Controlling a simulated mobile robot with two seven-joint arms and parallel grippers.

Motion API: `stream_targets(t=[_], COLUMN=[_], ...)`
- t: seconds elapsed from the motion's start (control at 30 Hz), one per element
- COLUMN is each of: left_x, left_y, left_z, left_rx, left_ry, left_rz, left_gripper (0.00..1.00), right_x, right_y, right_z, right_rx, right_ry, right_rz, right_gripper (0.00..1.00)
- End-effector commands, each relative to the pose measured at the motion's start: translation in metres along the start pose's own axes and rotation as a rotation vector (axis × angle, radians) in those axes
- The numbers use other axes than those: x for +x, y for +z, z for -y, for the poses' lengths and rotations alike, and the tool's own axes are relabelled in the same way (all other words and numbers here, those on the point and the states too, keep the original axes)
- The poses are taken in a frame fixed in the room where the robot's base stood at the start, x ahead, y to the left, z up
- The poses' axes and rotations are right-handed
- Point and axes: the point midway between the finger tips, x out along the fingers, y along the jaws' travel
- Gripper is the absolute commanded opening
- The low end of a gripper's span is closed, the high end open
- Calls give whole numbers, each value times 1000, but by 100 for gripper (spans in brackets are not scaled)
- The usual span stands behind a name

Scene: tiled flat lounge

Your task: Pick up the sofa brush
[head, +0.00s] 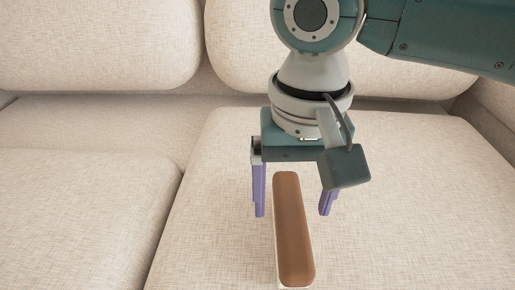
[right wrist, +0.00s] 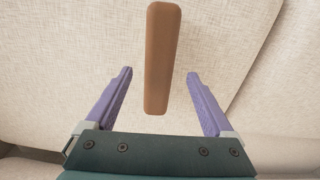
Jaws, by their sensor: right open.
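The sofa brush (head: 294,235) has a long brown back with a pale strip along its lower side. It lies on the right seat cushion, pointing away from me. My right gripper (head: 291,208) is open above the far end of the brush, one purple finger on each side. In the right wrist view the brush (right wrist: 162,58) runs from the top edge down between the open fingers (right wrist: 160,80), with a gap on both sides. I cannot tell how high the fingertips are above the cushion. My left gripper is not in view.
The cream sofa has a right seat cushion (head: 400,215) and a left seat cushion (head: 80,215), with a seam between them. Back cushions (head: 100,40) stand behind. The seat around the brush is clear.

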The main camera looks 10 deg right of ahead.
Motion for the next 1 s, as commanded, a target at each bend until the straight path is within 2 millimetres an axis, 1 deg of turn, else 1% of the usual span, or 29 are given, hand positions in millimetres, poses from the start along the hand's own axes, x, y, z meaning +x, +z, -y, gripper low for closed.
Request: stream_targets(t=[0.17,0.3,0.4,0.63,0.67,1.0], left_x=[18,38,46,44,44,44], left_y=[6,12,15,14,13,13], left_z=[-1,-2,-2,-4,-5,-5], left_rx=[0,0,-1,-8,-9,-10], left_ry=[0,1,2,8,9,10], left_rz=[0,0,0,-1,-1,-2], left_gripper=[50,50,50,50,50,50], right_x=[19,40,53,52,52,52], right_y=[-1,-1,-1,-1,-1,-1], right_z=[0,0,0,0,0,0], right_rx=[-1,-2,-1,-1,-1,-1], right_ry=[-1,0,0,-1,-1,-1], right_rz=[-1,-2,-2,-2,-2,-2], right_gripper=[88,88,88,88,86,48])
